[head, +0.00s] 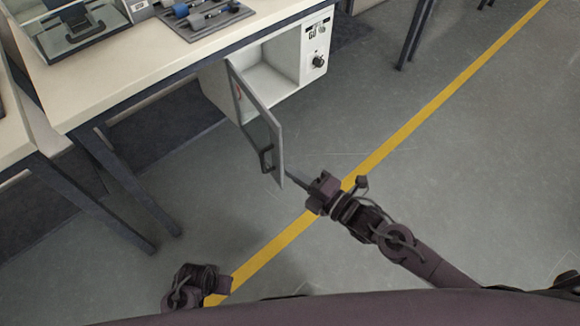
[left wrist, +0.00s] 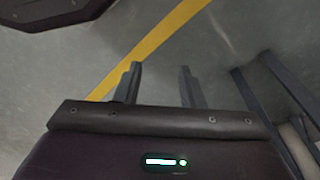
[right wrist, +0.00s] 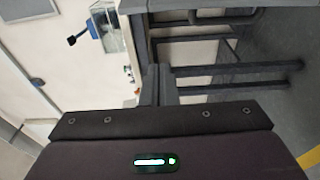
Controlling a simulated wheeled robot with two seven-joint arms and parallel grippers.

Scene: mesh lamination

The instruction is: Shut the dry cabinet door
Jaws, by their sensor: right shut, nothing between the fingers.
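The dry cabinet (head: 272,78) is a white box under the bench, with a control panel on its right side. Its grey-framed glass door (head: 262,120) stands wide open, swung out towards me, with a dark handle (head: 266,158) near the free edge. My right gripper (head: 290,176) is shut and empty, its tips close beside the door's lower free edge; I cannot tell if they touch. In the right wrist view its fingers (right wrist: 157,85) are together. My left gripper is low in the head view, away from the cabinet; in the left wrist view its fingers (left wrist: 161,85) are apart, with nothing between them.
The white bench (head: 130,65) carries a glass-sided box (head: 85,30) and a grey tray of tools (head: 200,22). Dark bench legs (head: 125,185) stand left of the door. The grey floor right of the door is clear, crossed by a yellow line (head: 440,98).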

